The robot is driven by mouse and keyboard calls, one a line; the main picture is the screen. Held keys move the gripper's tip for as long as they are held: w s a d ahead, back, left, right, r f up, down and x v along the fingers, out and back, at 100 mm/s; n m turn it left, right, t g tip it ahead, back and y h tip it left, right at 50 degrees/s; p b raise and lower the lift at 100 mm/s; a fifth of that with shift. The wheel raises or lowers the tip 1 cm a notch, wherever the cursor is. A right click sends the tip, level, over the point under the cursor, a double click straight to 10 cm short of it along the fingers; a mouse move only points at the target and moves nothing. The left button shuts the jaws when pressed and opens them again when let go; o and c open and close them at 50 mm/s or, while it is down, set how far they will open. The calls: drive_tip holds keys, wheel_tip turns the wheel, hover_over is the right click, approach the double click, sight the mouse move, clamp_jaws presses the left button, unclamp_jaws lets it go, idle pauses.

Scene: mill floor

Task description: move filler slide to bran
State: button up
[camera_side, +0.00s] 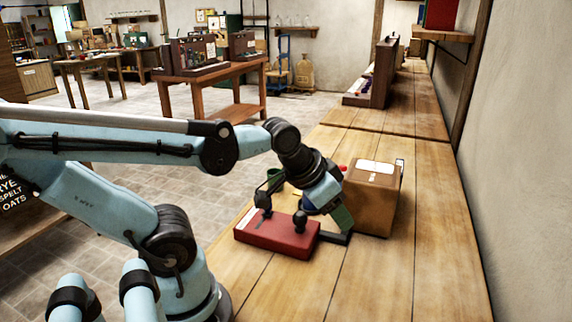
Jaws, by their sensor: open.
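My gripper (326,200) is at the end of the blue arm, low over the bench, between a red box and a brown box. It is open, and its fingertips are hard to make out. The red box (276,238) lies in front of it, with two dark knobs (299,221) on or just above its top. I cannot tell whether my gripper touches either box. The brown box (372,205) stands to the right, with a pale label on top. I cannot pick out the filler slide or a bran mark; any lettering there is too small or hidden.
The wooden bench (400,265) is clear in front and to the right, along the wall. A small green object (275,176) and a red piece (342,168) show behind my wrist. Another bench with an upright brown board (384,72) stands farther back.

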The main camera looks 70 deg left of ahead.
drive_tip(key=s+a+r+g, duration=0.2)
drive_tip(key=s+a+g, duration=0.1)
drive_tip(key=a, duration=0.7)
drive_tip(key=s+a+r+g, duration=0.2)
drive_tip(key=s+a+g, duration=0.15)
drive_tip(key=a, duration=0.65)
drive_tip(key=shift+w+f, duration=0.15)
drive_tip(key=shift+f, duration=6.05)
drive_tip(key=shift+c, duration=0.2)
clamp_jaws()
